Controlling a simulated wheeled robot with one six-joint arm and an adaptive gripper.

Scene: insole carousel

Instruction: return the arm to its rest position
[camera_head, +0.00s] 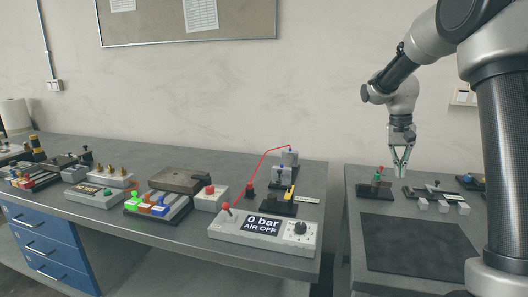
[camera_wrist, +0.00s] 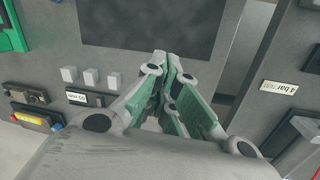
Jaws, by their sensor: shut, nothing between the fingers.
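My arm reaches in from the right side of the head view, with its forearm raised and its wrist pointing down. My gripper (camera_head: 401,172) hangs above the right-hand table (camera_head: 358,272), near the back, and is apart from everything below it. In the wrist view my gripper (camera_wrist: 166,58) is shut with its green-padded fingers together and nothing between them. A dark mat (camera_head: 415,245) lies on the table in front of the gripper, and it also shows in the wrist view (camera_wrist: 140,28).
Small white blocks (camera_head: 443,206) and a dark fixture with red and green parts (camera_head: 376,182) stand below the gripper. A gap separates the tables. The left-hand bench (camera_head: 160,232) holds a "0 bar AIR OFF" box (camera_head: 262,231) and several fixtures. Space above the mat is clear.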

